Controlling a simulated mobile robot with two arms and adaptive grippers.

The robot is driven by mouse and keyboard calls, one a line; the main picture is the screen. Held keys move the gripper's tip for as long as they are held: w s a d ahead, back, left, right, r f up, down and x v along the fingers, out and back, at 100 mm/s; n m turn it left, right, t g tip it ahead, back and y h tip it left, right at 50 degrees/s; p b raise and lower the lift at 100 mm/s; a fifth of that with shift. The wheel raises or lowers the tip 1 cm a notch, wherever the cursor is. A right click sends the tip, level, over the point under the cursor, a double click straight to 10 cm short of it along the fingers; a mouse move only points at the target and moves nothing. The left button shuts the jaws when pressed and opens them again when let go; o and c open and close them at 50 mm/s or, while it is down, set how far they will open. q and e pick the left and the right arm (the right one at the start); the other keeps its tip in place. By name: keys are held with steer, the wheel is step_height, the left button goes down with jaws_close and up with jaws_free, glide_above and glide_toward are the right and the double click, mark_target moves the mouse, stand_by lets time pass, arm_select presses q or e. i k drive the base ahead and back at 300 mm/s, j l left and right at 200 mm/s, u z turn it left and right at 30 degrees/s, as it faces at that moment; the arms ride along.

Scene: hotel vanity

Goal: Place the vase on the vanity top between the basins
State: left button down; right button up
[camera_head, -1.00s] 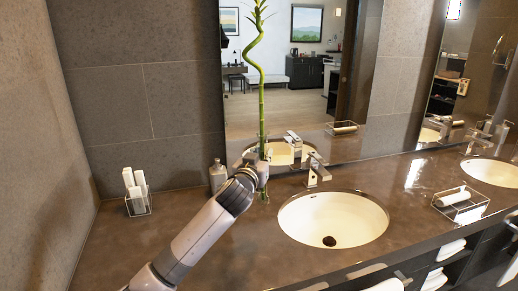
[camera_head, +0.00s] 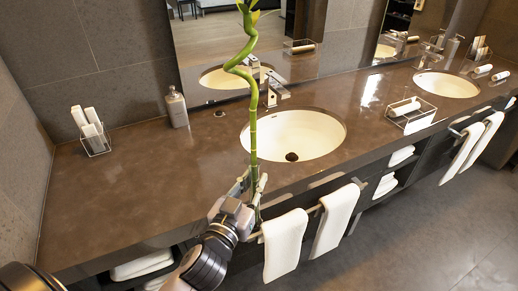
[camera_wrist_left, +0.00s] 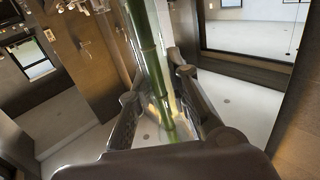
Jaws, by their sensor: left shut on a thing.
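The vase (camera_wrist_left: 187,92) is clear glass with a tall green bamboo stem (camera_head: 253,130) in it, curling at the top. My left gripper (camera_head: 252,187) is shut on the vase, its fingers on either side of the glass in the wrist view. It holds the vase at the front edge of the brown vanity top (camera_head: 150,185), in front of the near basin (camera_head: 330,132). The far basin (camera_head: 447,85) is to the right. The vase's base is hidden by the gripper in the head view. My right gripper is not in view.
A wire basket with a rolled towel (camera_head: 407,106) stands between the basins, with bare counter around it. A bottle (camera_head: 177,108) and a holder with white items (camera_head: 92,132) stand at the left. White towels (camera_head: 285,243) hang along the front. Faucets and the mirror are behind.

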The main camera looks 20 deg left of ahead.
mark_target(358, 85)
steer(key=i+l+z, duration=0.1)
steer(key=i+z, duration=0.2)
steer(key=i, duration=0.7)
steer(key=i+j+z, duration=0.1)
steer(key=i+z, duration=0.2)
steer(key=i, duration=0.65)
